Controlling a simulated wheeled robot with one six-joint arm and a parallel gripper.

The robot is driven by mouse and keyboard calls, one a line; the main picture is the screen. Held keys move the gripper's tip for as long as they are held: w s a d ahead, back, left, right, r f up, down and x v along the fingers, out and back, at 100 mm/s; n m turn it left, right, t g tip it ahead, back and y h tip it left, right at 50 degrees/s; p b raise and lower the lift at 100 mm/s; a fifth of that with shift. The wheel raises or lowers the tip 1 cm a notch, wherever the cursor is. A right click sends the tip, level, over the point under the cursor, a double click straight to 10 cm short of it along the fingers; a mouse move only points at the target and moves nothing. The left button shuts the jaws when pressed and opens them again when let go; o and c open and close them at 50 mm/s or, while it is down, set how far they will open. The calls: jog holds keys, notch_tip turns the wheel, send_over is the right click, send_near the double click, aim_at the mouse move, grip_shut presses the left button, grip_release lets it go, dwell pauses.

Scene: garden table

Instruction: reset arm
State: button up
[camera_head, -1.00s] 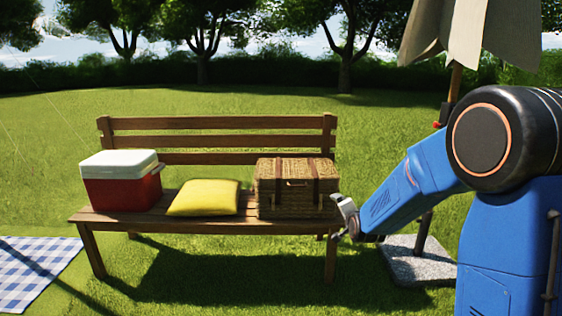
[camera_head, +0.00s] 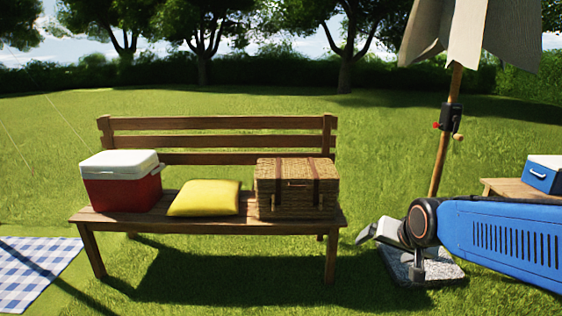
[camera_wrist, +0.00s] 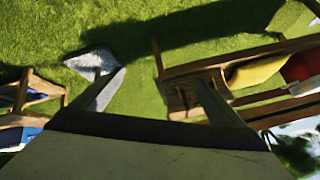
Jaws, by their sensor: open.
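My gripper (camera_head: 370,232) is in front of the umbrella base, to the right of the bench, clear of everything on it. Nothing is held. My blue arm reaches in from the right edge of the head view and lies nearly level.
The wooden bench (camera_head: 285,228) holds a red and white cooler (camera_head: 122,182), a yellow cushion (camera_head: 205,198) and a wicker basket (camera_head: 297,188). Right of it are the umbrella pole (camera_head: 441,160), its stone base (camera_head: 445,272) and a wooden table (camera_head: 500,187) with a blue cooler (camera_head: 543,176).

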jog(key=s+d+f+n+g, duration=0.1)
jog(key=s+d+n+g, duration=0.1)
jog(key=s, duration=1.9)
jog(key=shift+s+f+n+g, duration=0.3)
jog(key=shift+n+g, duration=0.3)
jog(key=shift+n, duration=0.5)
jog(key=shift+w, duration=0.1)
